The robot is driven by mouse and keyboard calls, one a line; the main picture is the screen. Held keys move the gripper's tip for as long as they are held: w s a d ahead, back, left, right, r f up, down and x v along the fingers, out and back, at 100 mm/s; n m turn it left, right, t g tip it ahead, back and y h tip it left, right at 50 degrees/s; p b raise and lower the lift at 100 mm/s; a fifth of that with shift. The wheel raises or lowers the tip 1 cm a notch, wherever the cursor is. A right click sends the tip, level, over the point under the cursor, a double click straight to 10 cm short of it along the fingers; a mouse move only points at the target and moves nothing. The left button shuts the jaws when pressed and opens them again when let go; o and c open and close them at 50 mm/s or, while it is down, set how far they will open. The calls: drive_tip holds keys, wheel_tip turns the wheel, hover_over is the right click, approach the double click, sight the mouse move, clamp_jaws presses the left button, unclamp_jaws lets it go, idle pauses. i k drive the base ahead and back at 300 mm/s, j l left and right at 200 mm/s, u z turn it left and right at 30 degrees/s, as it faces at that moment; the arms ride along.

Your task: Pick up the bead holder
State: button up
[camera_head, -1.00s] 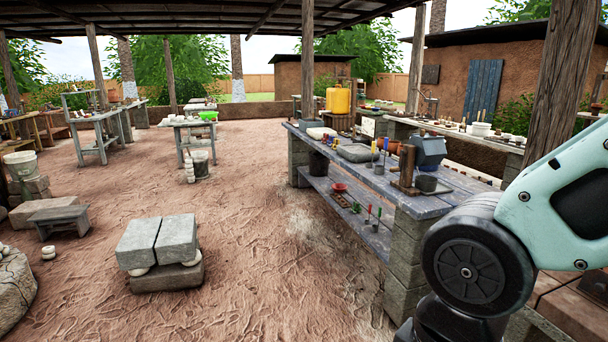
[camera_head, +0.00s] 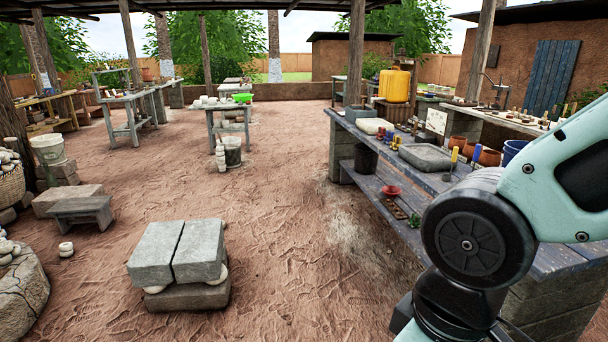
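I cannot make out a bead holder for sure in the head view; small items on the tables are too small to tell apart. The long workbench (camera_head: 352,183) on the right carries a grey stone slab (camera_head: 427,157), small tools and clay pots (camera_head: 488,157). My arm covers the near right part of this bench. My gripper is outside the picture.
Stacked grey blocks (camera_head: 180,252) stand on the dirt floor in front. A low stone bench (camera_head: 80,212) and a white bucket (camera_head: 48,150) are at left. A small table (camera_head: 226,106) with a green bowl (camera_head: 242,98) stands farther back. Open floor lies between.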

sight(381, 132)
drive_tip(key=i, duration=2.7)
drive_tip(key=i+j+z, duration=0.1)
drive_tip(key=i, duration=1.25)
drive_tip(key=i+j+z, duration=0.1)
drive_tip(key=i+z, duration=0.2)
drive_tip(key=i, duration=0.15)
drive_tip(key=i+j+z, duration=0.65)
drive_tip(key=i, duration=0.25)
